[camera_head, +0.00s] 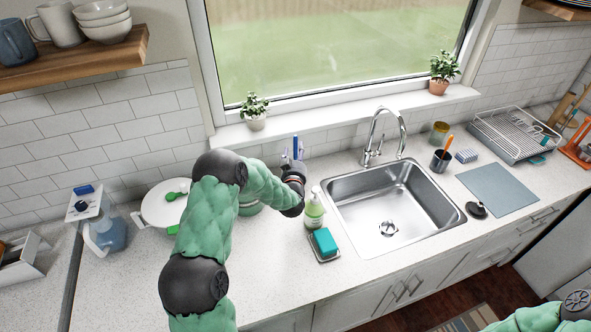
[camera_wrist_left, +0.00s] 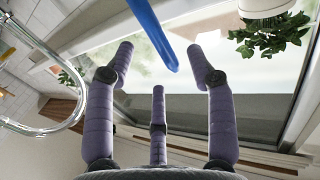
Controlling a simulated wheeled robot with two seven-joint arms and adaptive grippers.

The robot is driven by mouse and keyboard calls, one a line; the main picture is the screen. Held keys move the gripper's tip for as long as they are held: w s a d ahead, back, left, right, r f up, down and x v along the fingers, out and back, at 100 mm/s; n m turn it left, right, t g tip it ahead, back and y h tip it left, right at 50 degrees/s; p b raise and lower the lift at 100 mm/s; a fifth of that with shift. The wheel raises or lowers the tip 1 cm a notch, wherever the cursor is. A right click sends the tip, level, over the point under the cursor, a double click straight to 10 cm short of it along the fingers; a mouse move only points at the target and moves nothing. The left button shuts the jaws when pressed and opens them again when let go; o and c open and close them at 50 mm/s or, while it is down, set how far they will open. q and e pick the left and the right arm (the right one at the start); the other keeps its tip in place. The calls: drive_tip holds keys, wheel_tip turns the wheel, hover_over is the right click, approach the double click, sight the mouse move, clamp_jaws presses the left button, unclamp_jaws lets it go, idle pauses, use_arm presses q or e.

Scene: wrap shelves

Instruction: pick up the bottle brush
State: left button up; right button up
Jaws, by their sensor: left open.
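A long blue handle (camera_wrist_left: 152,34), which looks like the bottle brush, comes down from the top of the left wrist view. Its rounded end is near the space between my fingertips. In the head view the blue handle (camera_head: 295,147) stands upright behind my left wrist, and its lower part is hidden. I cannot see its bristles. My left gripper (camera_wrist_left: 159,62) is open and empty, with three purple fingers spread around the line of the handle, not closed on it. In the head view the gripper (camera_head: 291,160) is mostly hidden by its wrist. My right gripper is out of view.
A soap bottle (camera_head: 314,209) and a blue-green sponge (camera_head: 325,242) are close to my left wrist. The sink (camera_head: 440,217) with its faucet (camera_head: 384,137) lies to the right. A potted plant (camera_head: 255,112) stands on the sill behind.

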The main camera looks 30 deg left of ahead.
use_arm(q)
drive_tip(key=shift+r+p+x, duration=0.15)
drive_tip(key=shift+p+x, duration=0.05)
drive_tip(key=shift+x, duration=1.15)
drive_tip(key=shift+r+p+x, duration=0.1)
drive_tip(key=shift+p+x, duration=0.1)
drive_tip(key=shift+x, duration=1.2)
drive_tip(key=shift+c, duration=0.3)
clamp_jaws()
